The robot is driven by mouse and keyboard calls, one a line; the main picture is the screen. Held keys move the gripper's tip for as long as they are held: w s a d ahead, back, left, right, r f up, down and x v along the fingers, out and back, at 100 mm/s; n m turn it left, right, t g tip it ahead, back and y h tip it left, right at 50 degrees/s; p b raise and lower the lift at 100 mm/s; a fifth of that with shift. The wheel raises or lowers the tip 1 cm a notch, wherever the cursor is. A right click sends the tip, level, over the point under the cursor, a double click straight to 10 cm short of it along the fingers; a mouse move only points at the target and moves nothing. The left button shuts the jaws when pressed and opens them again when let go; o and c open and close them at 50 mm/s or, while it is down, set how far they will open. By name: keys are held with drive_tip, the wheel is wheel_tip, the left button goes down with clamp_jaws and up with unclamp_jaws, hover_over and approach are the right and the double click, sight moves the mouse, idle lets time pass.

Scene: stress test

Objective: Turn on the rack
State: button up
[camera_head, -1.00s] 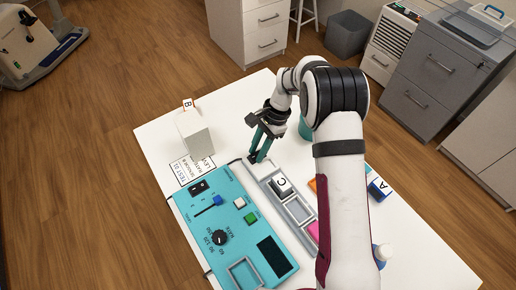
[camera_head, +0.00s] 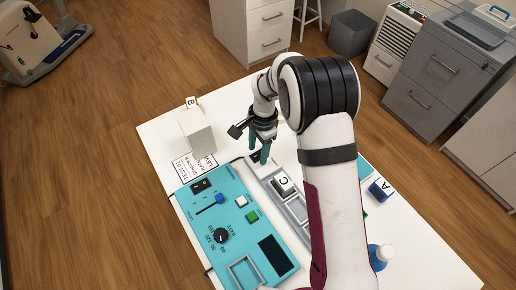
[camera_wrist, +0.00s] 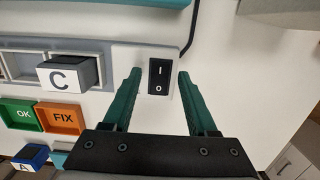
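The rack is a grey tray with a row of slots (camera_head: 297,210); its wall also shows in the wrist view (camera_wrist: 100,45). At the rack's far end is a white plate with a black rocker switch (camera_wrist: 159,77) marked I and O. My gripper (camera_head: 259,157) has two green fingers, open and empty. In the wrist view the fingertips (camera_wrist: 159,74) appear on either side of the switch. Their height above it, and which side of the rocker is pressed, I cannot tell.
A teal panel (camera_head: 212,217) with its own black switch (camera_head: 200,185), slider and dial lies left of the rack. A pale box (camera_head: 197,133) stands behind it. A blue block marked A (camera_head: 380,190) is at right.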

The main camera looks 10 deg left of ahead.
wheel_tip(320, 180, up, 16)
drive_tip(key=w+d, duration=0.1)
drive_tip(key=shift+f, duration=0.15)
idle(0.3)
drive_tip(key=s+d+r+n, duration=0.1)
drive_tip(key=s+d+r, duration=0.4)
drive_tip(key=s+d, duration=0.2)
drive_tip(key=s+d+f+n, duration=0.1)
drive_tip(key=s+d, duration=0.2)
drive_tip(key=s, duration=0.7)
drive_tip(key=s+d+f+n+y, duration=0.1)
drive_tip(key=s+d, duration=0.3)
drive_tip(key=s, duration=0.7)
drive_tip(key=shift+d+t, duration=0.3)
drive_tip(key=shift+w+f, duration=0.1)
